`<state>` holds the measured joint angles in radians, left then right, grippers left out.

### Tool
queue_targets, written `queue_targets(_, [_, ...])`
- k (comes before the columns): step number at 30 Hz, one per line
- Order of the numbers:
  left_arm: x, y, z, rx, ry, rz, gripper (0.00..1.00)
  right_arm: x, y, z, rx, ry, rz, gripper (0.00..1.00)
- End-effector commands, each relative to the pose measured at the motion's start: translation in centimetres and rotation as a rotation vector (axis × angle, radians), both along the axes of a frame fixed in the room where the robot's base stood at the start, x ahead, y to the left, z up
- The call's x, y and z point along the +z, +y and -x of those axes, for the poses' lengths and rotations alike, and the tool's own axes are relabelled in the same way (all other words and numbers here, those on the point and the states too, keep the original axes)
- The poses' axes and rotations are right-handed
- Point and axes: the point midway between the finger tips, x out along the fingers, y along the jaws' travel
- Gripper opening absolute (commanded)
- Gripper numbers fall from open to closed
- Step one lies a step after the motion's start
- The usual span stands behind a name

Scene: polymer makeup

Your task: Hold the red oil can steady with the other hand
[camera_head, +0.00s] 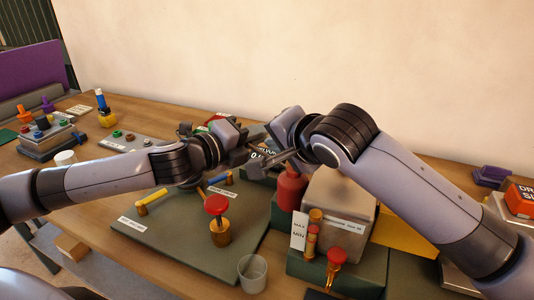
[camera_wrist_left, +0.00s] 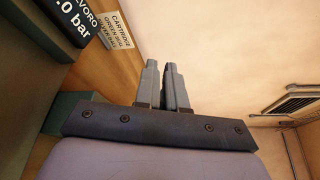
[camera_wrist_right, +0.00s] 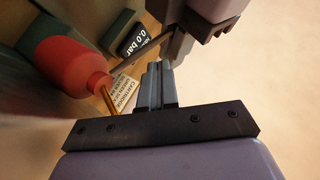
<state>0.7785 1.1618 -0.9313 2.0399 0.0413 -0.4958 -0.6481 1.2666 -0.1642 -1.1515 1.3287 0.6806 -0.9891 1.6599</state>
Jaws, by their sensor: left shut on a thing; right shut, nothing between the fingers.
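The red oil can (camera_head: 291,190) stands upright at the left side of the grey box, partly hidden by my right arm. In the right wrist view the red can (camera_wrist_right: 65,65) lies left of my right gripper (camera_wrist_right: 158,66), with a thin gold spout (camera_wrist_right: 108,100) pointing toward the fingers. My right gripper is shut and empty, above and apart from the can. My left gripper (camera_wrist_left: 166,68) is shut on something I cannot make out. In the right wrist view a thin grey rod (camera_wrist_right: 140,53) shows by the left gripper. The left wrist view does not show the can.
A green mat (camera_head: 170,235) holds a brass piece with a red knob (camera_head: 216,205). A clear cup (camera_head: 252,272) stands in front. The grey box (camera_head: 340,205) and brass valves with red tops (camera_head: 336,257) are right of the mat. A pressure display (camera_head: 258,156) lies behind the grippers.

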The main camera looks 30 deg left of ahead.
Motion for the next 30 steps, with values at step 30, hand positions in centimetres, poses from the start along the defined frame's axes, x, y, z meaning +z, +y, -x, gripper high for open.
queue_targets(30, [0.00,-0.02,0.01,-0.001,-0.001,0.000,0.00,-1.11,0.43,0.06,0.000,0.002,0.000,0.00])
